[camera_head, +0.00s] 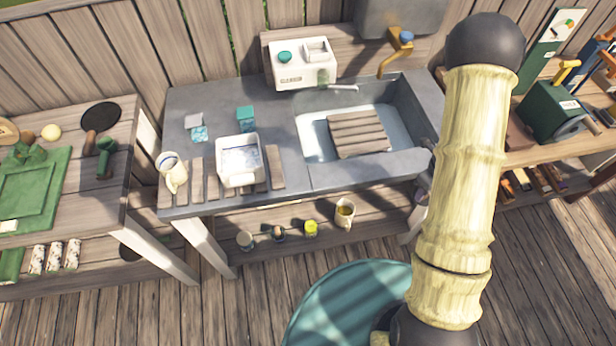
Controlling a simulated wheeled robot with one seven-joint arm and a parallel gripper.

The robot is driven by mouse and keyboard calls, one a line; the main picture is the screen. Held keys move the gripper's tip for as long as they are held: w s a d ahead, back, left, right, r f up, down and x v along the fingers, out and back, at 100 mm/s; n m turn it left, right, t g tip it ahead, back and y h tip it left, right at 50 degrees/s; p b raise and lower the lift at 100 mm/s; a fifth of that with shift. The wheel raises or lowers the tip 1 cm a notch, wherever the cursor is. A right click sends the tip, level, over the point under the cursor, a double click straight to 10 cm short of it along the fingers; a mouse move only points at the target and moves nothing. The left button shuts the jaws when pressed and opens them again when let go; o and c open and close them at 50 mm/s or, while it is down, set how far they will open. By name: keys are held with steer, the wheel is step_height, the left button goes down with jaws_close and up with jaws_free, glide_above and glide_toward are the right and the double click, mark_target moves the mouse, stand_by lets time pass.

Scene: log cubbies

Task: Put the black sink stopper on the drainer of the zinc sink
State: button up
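The grey zinc sink (405,100) stands at the middle back, with a basin holding pale water. A slatted wooden board (357,133) lies over the basin. Wooden slats (277,168) at the counter's left front look like the drainer; a white mug (173,172) and a white tub (241,178) stand on them. I cannot surely pick out the black sink stopper. A small dark item (277,233) lies on the shelf under the sink, too small to tell. My bamboo-like arm crosses the right side; my gripper is out of view.
The low shelf also holds a yellow jar (311,228) and a mug (345,213). A white cleaner box (302,65) and brass tap (397,48) stand behind. A table (120,190) with a black disc (101,116) is at left. A teal round mat (345,300) lies in front.

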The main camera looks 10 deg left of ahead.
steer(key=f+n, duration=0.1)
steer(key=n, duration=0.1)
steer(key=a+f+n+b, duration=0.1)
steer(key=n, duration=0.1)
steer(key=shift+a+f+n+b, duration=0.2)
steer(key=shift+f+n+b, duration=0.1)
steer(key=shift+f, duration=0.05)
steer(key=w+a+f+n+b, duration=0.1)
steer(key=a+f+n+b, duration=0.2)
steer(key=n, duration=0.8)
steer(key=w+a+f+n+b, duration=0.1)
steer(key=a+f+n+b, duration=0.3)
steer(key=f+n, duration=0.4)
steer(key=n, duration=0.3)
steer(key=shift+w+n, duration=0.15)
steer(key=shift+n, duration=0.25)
